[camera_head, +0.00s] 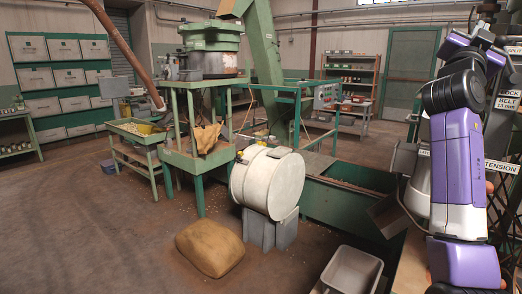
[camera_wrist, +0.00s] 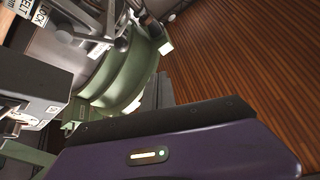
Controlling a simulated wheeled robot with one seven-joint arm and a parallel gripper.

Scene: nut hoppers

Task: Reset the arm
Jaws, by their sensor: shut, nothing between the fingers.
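My purple, black and white arm (camera_head: 460,170) stands folded up along the right edge of the head view, with its upper links bent near the top right corner. My gripper (camera_wrist: 110,36) shows as grey metal fingers at the top of the wrist view, close together with nothing seen between them. A purple and black part of my own body with a small light fills the bottom of the wrist view. In the head view the gripper is not clearly made out.
Close behind the arm are labelled signs (camera_head: 508,103) and a dark lattice. A white drum (camera_head: 268,183), a brown sack (camera_head: 210,248) and a grey bin (camera_head: 351,271) stand ahead. Floor at the left is clear. The wrist view shows a green curved machine part (camera_wrist: 128,78) nearby.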

